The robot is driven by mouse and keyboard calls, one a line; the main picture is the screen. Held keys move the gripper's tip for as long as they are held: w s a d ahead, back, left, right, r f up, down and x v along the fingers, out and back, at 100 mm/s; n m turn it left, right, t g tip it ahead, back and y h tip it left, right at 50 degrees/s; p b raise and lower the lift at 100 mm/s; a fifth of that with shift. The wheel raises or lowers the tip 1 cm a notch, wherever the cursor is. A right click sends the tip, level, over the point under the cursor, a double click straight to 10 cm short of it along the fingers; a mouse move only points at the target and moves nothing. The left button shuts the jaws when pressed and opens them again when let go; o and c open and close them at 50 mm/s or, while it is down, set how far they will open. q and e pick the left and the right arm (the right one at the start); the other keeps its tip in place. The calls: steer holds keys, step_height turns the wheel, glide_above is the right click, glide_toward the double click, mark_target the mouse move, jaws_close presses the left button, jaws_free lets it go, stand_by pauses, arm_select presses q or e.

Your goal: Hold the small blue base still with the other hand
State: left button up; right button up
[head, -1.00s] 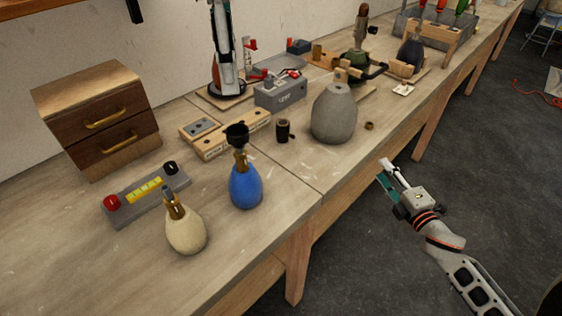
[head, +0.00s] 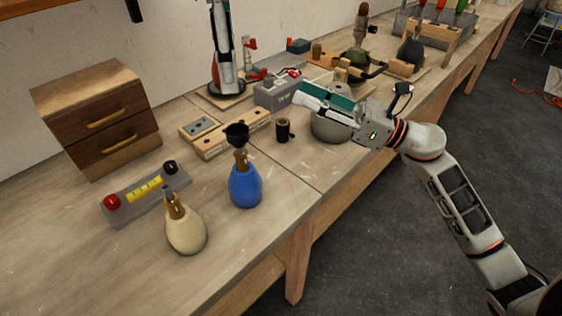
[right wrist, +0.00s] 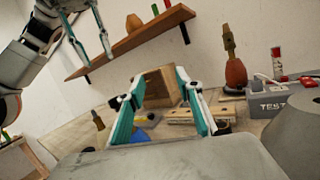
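The small blue base (head: 245,187) stands upright on the bench in the head view, with a brass neck and a black socket (head: 237,132) on top. Part of it shows low between my right fingers in the right wrist view (right wrist: 141,135).
A cream base (head: 186,232) stands left of the blue one, beside a grey block with red and black knobs (head: 146,194). A wooden drawer box (head: 97,115), wooden block (head: 232,135), black socket (head: 283,131) and grey test box (head: 276,90) stand behind. The front bench edge is clear.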

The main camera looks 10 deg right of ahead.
mark_target(243, 160)
steer(key=s+a+f+n+g+h, duration=0.1)
steer(key=s+a+f+n+g, duration=0.3)
steer(key=s+a+f, duration=0.4)
steer(key=shift+g, duration=0.3)
steer(key=shift+s+f+x, duration=0.15)
steer(key=shift+f+x, duration=0.1)
steer(key=shift+x, duration=0.95)
steer(key=shift+s+f+x, duration=0.1)
steer(key=shift+f+x, duration=0.15)
steer(key=shift+x, duration=0.9)
steer(key=shift+s+f+x, duration=0.15)
steer(key=shift+f+x, duration=0.1)
steer(key=shift+x, duration=0.95)
steer(key=shift+a, duration=0.15)
jaws_close()
steer(key=c, duration=0.9)
jaws_free()
jaws_close()
